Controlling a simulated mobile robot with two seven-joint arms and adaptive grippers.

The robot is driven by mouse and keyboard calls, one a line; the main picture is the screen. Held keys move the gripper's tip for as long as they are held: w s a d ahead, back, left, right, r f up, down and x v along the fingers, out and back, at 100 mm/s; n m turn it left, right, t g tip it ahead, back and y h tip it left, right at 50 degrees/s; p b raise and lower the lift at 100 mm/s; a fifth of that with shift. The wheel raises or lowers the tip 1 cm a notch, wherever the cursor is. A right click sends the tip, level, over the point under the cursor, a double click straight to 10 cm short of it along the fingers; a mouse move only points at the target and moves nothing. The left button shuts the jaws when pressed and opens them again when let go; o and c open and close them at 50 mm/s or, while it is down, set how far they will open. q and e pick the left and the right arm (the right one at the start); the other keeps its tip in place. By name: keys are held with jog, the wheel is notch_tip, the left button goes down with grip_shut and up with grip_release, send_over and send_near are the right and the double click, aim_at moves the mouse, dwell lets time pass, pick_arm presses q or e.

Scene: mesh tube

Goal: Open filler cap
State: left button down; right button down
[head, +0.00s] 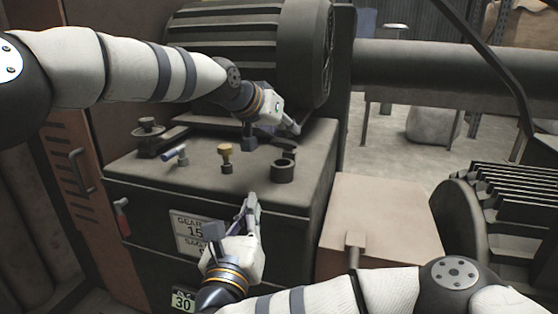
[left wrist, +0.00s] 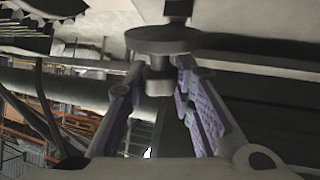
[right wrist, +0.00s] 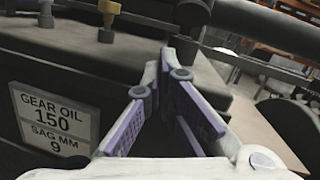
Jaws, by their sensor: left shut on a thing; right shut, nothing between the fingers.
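My left gripper (head: 288,127) is above the back right of the dark gearbox top (head: 215,183). In the left wrist view its fingers (left wrist: 160,78) are shut on the small knob of a dark disc-shaped cap (left wrist: 162,41). A dark post shows beyond the disc; whether they touch is unclear. In the head view the cap is hard to make out against the dark parts. A short black ring-like neck (head: 282,171) stands on the gearbox top, near its right edge. My right gripper (head: 251,204) is shut and empty in front of the gearbox, below the neck.
A brass fitting (head: 226,157), a small valve with a blue handle (head: 174,154) and a black knob (head: 149,127) stand on the gearbox top. A ribbed motor (head: 235,45) rises behind. A tan block (head: 375,225) is on the right. A gear-oil sign (right wrist: 52,120) is on the front.

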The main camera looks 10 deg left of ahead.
aim_at(286, 145)
pick_arm(q)
jog(key=shift+f, duration=0.15)
pick_arm(e)
jog(key=w+d+r+m+h, duration=0.1)
jog(key=w, duration=0.2)
jog(key=w+d+r+m+h, duration=0.1)
jog(key=w+d+r+m, duration=0.1)
jog(key=w, duration=0.2)
jog(key=w+d+r+m+h, duration=0.1)
jog(key=w+r, duration=0.1)
jog(key=w, duration=0.2)
jog(key=shift+d+m, duration=0.15)
jog(key=shift+m, duration=0.15)
jog(key=shift+r, duration=0.1)
pick_arm(q)
jog(key=shift+s+d, duration=0.1)
pick_arm(e)
jog(key=shift+w+d+r+g, duration=0.2)
jog(key=shift+w+r+g, duration=0.15)
jog(key=shift+r, duration=0.35)
pick_arm(q)
jog(key=c, duration=1.3)
grip_release()
jog(key=shift+f, duration=0.1)
jog(key=shift+c, duration=0.2)
pick_arm(e)
jog(key=shift+w+r, duration=0.1)
